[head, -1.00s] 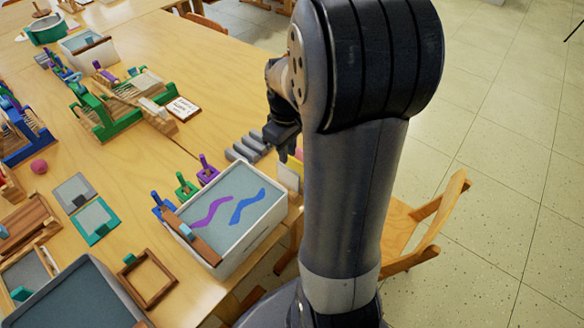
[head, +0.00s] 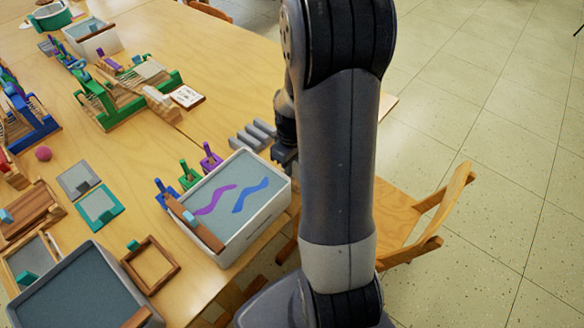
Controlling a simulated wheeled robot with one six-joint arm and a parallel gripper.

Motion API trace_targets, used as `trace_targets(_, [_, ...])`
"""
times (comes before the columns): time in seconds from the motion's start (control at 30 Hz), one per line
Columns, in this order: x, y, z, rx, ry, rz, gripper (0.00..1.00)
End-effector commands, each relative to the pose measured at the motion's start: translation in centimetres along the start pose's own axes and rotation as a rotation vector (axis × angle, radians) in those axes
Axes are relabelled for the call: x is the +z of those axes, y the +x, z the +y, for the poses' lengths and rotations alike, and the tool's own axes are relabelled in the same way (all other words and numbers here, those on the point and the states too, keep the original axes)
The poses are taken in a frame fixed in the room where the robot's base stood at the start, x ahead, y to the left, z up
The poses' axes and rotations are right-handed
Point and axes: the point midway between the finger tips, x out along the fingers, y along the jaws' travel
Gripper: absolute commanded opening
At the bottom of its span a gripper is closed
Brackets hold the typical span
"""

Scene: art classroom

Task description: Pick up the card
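A small white card with dark writing and a brown edge (head: 187,96) lies on the wooden table, right of the green loom. My gripper (head: 286,158) points down near the table's right edge, behind my arm and just beyond the tray with the painted strokes. It is well to the right of the written card and apart from it. Its fingers are mostly hidden by my arm, so I cannot tell whether they are open or hold anything. No other card shows clearly near it.
A white tray (head: 273,213) with purple and blue strokes stands at the near table edge. Grey ridged blocks (head: 252,135) and upright colored tools (head: 188,175) are close by. A wooden chair (head: 430,215) stands right of my arm. The table (head: 215,65) is clear beyond the written card.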

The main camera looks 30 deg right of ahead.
Motion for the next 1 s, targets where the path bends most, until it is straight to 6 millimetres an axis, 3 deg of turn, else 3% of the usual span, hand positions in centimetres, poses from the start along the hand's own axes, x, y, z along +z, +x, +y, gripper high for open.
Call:
trace_targets(0.1, [0.0,0.0,0.0,0.0,0.0,0.0,0.16])
trace_targets(0.3, [0.0,-0.1,0.0,0.0,0.0,0.0,0.0])
trace_targets(0.67, [0.0,-0.2,0.0,0.0,0.0,0.0,0.0])
trace_targets(0.83, [-0.1,-2.0,0.0,0.002,0.0,0.003,0.0])
trace_targets(1.0, [-0.1,-5.4,0.1,0.004,0.0,0.005,0.0])
